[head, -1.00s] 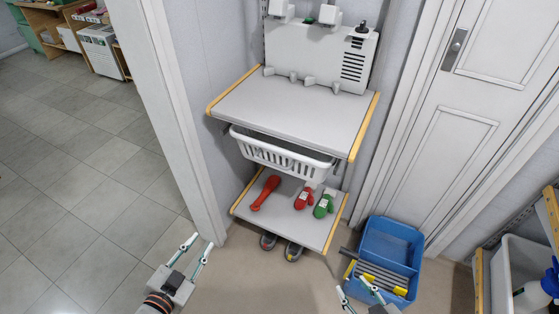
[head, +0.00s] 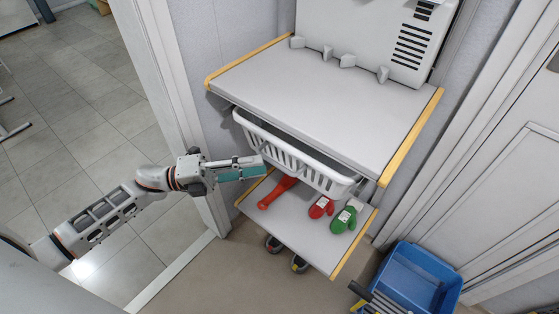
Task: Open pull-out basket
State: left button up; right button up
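The white slatted pull-out basket (head: 290,153) hangs under the upper shelf board (head: 318,92) of the rack. Its front rim and slats show below the board's front edge. Most of its inside is hidden by the board. My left gripper (head: 252,166) is in front of the basket's left part, pointing right, with its fingers a little apart and a teal pad showing. It overlaps the basket's lower edge in the picture, and I cannot tell whether it touches. Nothing shows between its fingers. My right gripper is out of view.
The lower shelf (head: 300,233) holds a red item (head: 276,193), a red mitt (head: 321,207) and a green mitt (head: 344,220). Shoes (head: 299,264) stand below. A blue bucket (head: 420,280) is on the floor at right. A white door frame (head: 165,95) stands left of the rack.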

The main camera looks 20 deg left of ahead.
aim_at(275, 162)
pick_arm(q)
jog(key=shift+x, duration=2.75)
grip_shut()
